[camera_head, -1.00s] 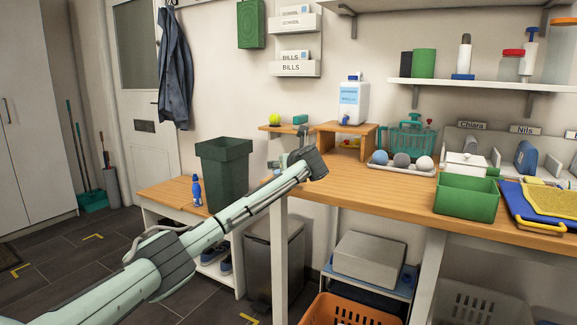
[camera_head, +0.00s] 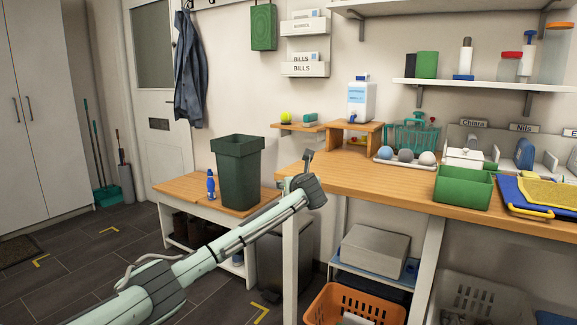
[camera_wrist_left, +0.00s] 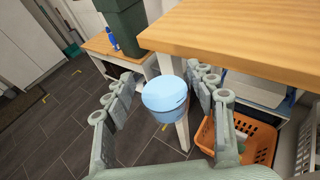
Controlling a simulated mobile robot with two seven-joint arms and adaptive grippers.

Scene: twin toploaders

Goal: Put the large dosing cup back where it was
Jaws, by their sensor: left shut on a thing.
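The light-blue dosing cup (camera_wrist_left: 165,97) shows in the left wrist view between the fingers of my left gripper (camera_wrist_left: 162,82), which is shut on it. In that view the cup hangs beside the wooden workbench (camera_wrist_left: 235,35), over the floor side of its edge. In the head view my left gripper (camera_head: 308,168) is at the bench's left front corner, and the cup is hidden there behind the gripper and wrist. My right gripper is in neither view.
A white jug (camera_head: 360,100) stands on a small wooden stand (camera_head: 372,127) at the back of the bench. A dark green bin (camera_head: 238,170) and blue bottle (camera_head: 211,184) are on a low bench (camera_head: 180,188). An orange crate (camera_head: 345,312) sits below. The bench's near-left top is clear.

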